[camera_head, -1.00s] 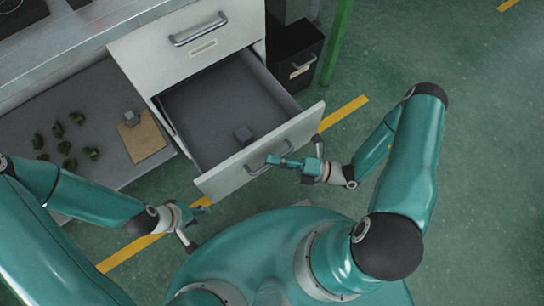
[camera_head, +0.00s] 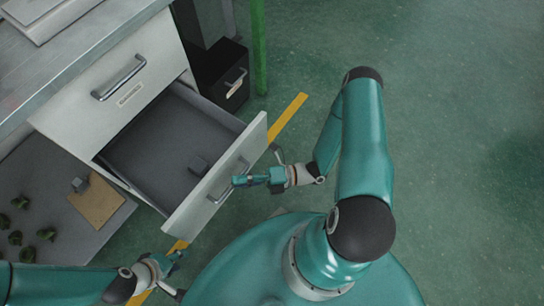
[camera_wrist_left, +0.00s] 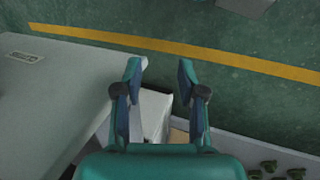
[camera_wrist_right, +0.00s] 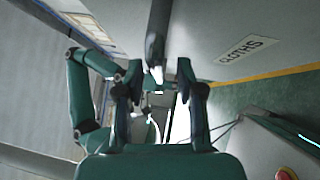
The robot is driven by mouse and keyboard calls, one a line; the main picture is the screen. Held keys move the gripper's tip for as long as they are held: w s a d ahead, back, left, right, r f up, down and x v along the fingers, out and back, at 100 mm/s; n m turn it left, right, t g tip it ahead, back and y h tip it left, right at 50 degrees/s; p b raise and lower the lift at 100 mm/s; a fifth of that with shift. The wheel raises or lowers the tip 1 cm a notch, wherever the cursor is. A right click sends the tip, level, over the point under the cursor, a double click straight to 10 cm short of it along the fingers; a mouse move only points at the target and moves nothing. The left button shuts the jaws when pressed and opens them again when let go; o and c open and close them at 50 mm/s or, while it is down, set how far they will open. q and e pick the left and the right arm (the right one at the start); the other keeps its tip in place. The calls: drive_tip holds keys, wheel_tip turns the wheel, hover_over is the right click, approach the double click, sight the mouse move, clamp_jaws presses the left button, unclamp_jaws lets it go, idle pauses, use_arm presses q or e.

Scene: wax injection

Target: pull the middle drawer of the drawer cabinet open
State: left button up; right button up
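The drawer cabinet's middle drawer (camera_head: 147,157) stands pulled well out, showing its grey interior. My right gripper (camera_head: 243,181) is at this handle. In the right wrist view its fingers (camera_wrist_right: 158,68) are spread, with the dark handle bar (camera_wrist_right: 157,28) in line with the gap; contact cannot be told. My left gripper (camera_head: 176,256) is open and empty near the drawer front's lower left corner; its spread fingers show in the left wrist view (camera_wrist_left: 160,70).
The closed top drawer (camera_head: 105,100) is above, under a grey worktop (camera_head: 75,50). A low grey surface (camera_head: 65,230) at left holds a brown board (camera_head: 100,205) and several dark green pieces. A black bin (camera_head: 222,75) and green post (camera_head: 258,45) stand behind. Floor at right is clear.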

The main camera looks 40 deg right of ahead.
drive_tip(key=v, duration=1)
drive_tip(key=shift+s, duration=0.2)
drive_tip(key=shift+d+f, duration=0.15)
